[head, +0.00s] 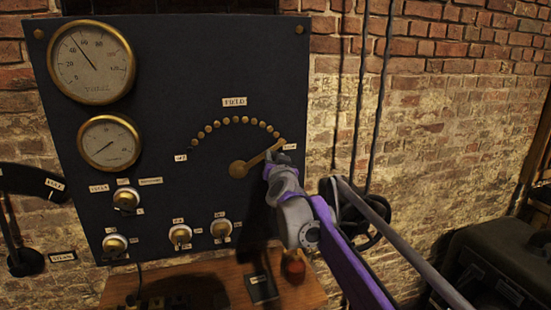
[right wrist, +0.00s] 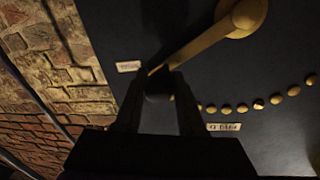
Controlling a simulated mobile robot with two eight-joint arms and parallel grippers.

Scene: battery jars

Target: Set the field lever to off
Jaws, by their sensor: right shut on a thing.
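The brass field lever (head: 252,164) is on the dark panel (head: 200,90), under the "FIELD" label. It pivots at its round hub and points up and right to the right end of an arc of brass studs (head: 232,120). The "OFF" label (head: 181,157) is at the arc's left end. My right gripper (head: 272,160) is at the lever's outer end. In the right wrist view the lever (right wrist: 200,42) runs down to the dark knob (right wrist: 158,84) between my right gripper's fingers (right wrist: 160,92), which are shut on it. My left gripper is not in view.
Two round gauges (head: 92,62) are on the panel's left, with several brass knobs (head: 180,234) below. A wooden shelf (head: 205,275) is under the panel. Cables (head: 361,100) and a dark handwheel (head: 372,220) are right of it.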

